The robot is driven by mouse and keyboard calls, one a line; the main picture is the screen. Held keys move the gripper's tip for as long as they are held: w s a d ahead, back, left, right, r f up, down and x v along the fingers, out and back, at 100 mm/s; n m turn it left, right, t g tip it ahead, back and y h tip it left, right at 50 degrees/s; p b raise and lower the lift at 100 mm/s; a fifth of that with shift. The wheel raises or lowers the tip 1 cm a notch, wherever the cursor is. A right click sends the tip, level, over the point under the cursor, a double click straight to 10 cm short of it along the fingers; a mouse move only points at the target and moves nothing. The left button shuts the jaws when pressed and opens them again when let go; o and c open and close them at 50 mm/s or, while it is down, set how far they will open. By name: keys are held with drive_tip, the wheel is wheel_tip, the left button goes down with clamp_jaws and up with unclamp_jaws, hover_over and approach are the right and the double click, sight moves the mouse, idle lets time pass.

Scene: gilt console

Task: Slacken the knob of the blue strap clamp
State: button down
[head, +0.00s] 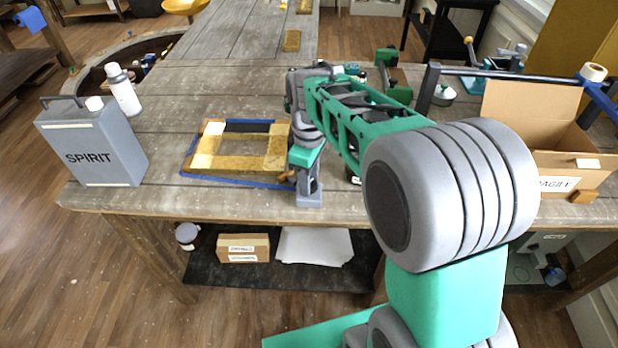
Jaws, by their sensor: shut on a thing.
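The blue strap clamp (232,182) runs around a rectangular frame of pale, dark and yellowish pieces (208,143), lying flat on the grey plank bench. My gripper (301,180) points down at the frame's front right corner, beside the strap. A small orange-brown part, seemingly the clamp's knob (287,176), shows at the left edge of my gripper. My gripper is shut on it as far as I can see; the fingers and arm hide the rest of the knob and the frame's right edge.
A grey SPIRIT can (95,150) and a white bottle (123,90) stand on the left. The bench front edge is close to my gripper.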

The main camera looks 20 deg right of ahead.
drive_tip(key=n, duration=0.6)
drive_tip(key=shift+n, duration=0.3)
idle(0.4)
drive_tip(key=c, duration=0.9)
unclamp_jaws()
wheel_tip(320, 180, up, 8)
drive_tip(key=shift+f+b, duration=0.1)
drive_tip(key=shift+b, duration=0.25)
